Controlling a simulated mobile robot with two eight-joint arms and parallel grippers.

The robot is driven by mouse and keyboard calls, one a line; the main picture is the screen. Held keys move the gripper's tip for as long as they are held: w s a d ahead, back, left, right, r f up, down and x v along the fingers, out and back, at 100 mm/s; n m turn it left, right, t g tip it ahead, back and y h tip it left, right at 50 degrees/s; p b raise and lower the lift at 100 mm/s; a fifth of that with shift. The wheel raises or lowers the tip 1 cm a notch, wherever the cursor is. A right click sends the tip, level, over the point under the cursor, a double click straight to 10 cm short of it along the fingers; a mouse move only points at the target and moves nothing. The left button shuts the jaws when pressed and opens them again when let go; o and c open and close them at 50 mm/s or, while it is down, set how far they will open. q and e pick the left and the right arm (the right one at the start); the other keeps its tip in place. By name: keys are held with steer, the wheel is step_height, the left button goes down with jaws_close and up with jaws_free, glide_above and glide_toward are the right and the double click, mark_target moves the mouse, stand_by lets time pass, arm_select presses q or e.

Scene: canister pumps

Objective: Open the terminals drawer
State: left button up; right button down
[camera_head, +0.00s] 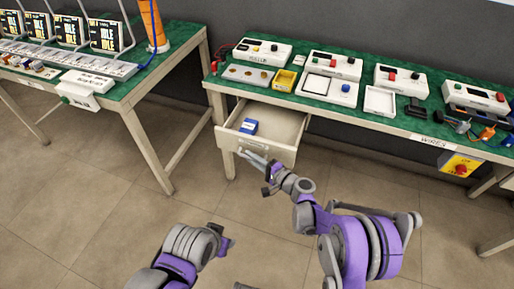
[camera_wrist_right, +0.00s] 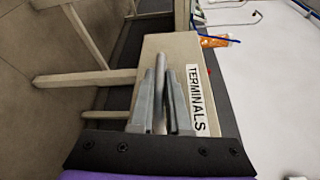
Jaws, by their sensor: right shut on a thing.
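The terminals drawer (camera_head: 272,143) stands pulled out from under the right-hand green-topped table, with its inside showing. A small blue box (camera_head: 249,126) lies in it. In the right wrist view the drawer front (camera_wrist_right: 178,55) fills the middle and bears a "TERMINALS" label (camera_wrist_right: 196,100). My right gripper (camera_head: 256,160) is at the drawer front. In the wrist view its fingers (camera_wrist_right: 163,105) are shut on the drawer's bar handle (camera_wrist_right: 161,85). My left gripper (camera_head: 226,240) is low over the floor, away from the drawer; its jaws are too small and turned to read.
The right table (camera_head: 330,106) carries several white instrument boxes, a yellow tray (camera_head: 285,80) and a "WIRES" label. A yellow box with a red knob (camera_head: 460,165) hangs under its right part. Another table (camera_head: 120,95) stands at left. The floor between is clear.

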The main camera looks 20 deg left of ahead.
steer(key=shift+s, duration=1.05)
steer(key=c, duration=0.9)
jaws_free()
steer(key=v, duration=1)
steer(key=shift+s+d, duration=0.1)
steer(key=shift+d, duration=0.25)
